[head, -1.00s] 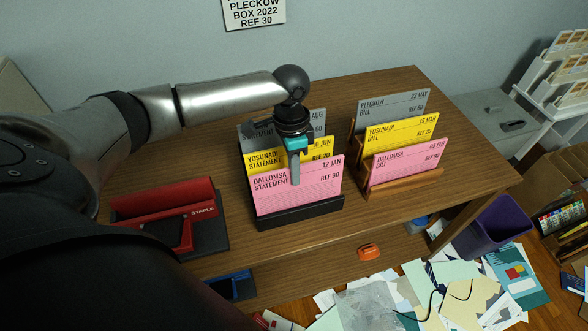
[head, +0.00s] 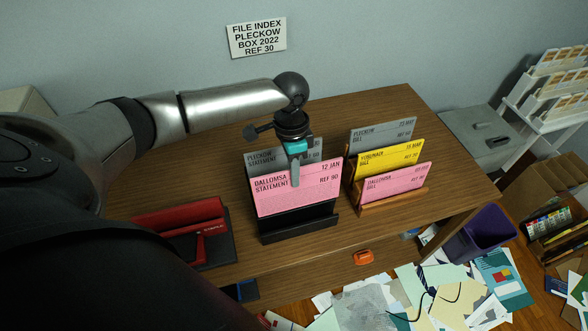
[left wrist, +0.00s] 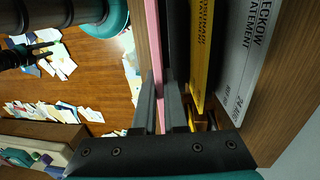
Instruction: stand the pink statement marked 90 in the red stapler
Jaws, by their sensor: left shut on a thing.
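My left gripper (head: 296,178) is shut on the pink Dallomsa statement marked REF 90 (head: 325,192). The statement is upright and raised above the front of the black rack (head: 300,232). In the left wrist view the fingers (left wrist: 161,112) clamp the pink statement (left wrist: 153,40), seen edge-on. The grey Pleckow statement (head: 262,158) stands behind it in the rack. The yellow Yosunadi statement (left wrist: 203,45) shows in the left wrist view and is hidden behind the pink one in the head view. The red stapler (head: 180,217) lies on the desk left of the rack, partly covered by my arm.
A wooden rack (head: 395,203) with grey, yellow and pink bills stands to the right of the black rack. The desk (head: 405,100) is bare behind it. An orange object (head: 363,257) and a purple bin (head: 480,238) are beyond the front and right edges.

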